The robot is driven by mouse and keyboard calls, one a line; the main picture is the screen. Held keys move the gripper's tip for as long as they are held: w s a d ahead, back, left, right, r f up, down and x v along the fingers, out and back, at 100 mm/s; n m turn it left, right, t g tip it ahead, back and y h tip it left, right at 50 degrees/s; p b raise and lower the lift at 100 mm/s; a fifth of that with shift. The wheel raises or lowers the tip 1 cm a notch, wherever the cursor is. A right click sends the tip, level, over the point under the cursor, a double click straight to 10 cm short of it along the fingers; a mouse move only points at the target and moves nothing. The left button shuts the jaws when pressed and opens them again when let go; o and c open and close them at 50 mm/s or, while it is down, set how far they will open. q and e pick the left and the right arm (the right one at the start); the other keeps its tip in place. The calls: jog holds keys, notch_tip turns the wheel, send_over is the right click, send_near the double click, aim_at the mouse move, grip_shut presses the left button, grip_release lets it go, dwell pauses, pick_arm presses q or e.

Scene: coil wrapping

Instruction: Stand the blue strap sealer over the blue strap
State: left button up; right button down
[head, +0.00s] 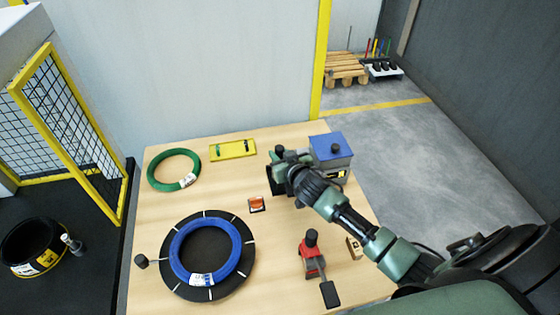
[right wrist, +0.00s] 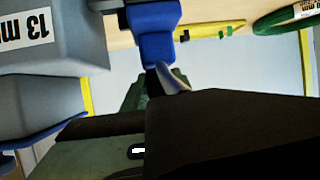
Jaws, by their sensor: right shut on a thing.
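The blue strap sealer (head: 333,146) appears as a grey body with a blue top and black knob, at the far right of the table. Its grey body with a 13 mm label (right wrist: 40,35) and a blue part (right wrist: 155,32) fill the left and top of the right wrist view. My right gripper (head: 284,172) is beside it and shut on it; the grip itself is partly hidden. A blue ring (head: 177,250) with a white label lies on a black round stand at the table's front left. I cannot make out a separate blue strap. My left gripper is not in view.
A green ring (head: 153,171), a yellow tray (head: 232,150) and a small orange item (head: 257,204) lie on the table. A red tool (head: 309,256) with a black handle stands front right, near a small tan block (head: 354,248). The table's middle is fairly clear.

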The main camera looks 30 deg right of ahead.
jog(key=shift+d, duration=0.1)
notch_tip(320, 180, up, 20)
jog(key=b, duration=0.2)
